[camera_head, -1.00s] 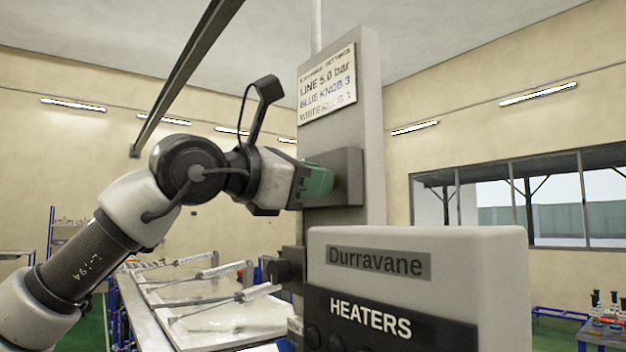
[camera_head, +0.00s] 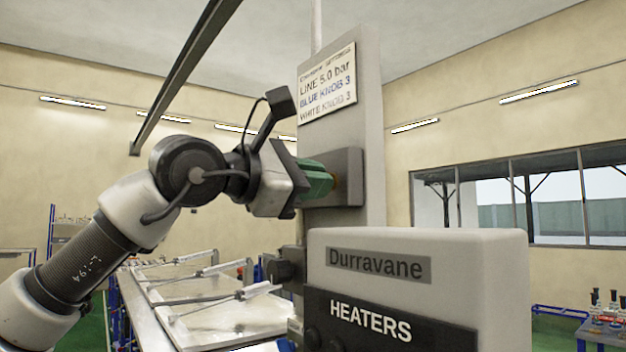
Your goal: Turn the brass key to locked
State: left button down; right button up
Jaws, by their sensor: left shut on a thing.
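My left gripper (camera_head: 312,184) reaches in from the left to a dark grey box (camera_head: 349,178) on the side of the grey column. Its green fingers are shut at the face of this box. A small brass-coloured bit, the brass key (camera_head: 335,183), shows right at the fingertips; the rest of it is hidden by the fingers and I cannot read its angle. The gripper is rolled, with its wrist camera bracket tilted to the right. My right gripper is not in view.
A white Durravane heater cabinet (camera_head: 480,265) stands in front of the column, at lower right. A settings sign (camera_head: 327,85) is above the box. A bench with clear lids (camera_head: 215,315) and cylinders lies below my arm.

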pick_arm(q)
jog(key=c, duration=1.3)
grip_release()
jog(key=b+v, duration=0.4)
jog(key=v, duration=0.7)
jog(key=shift+w+d, duration=0.1)
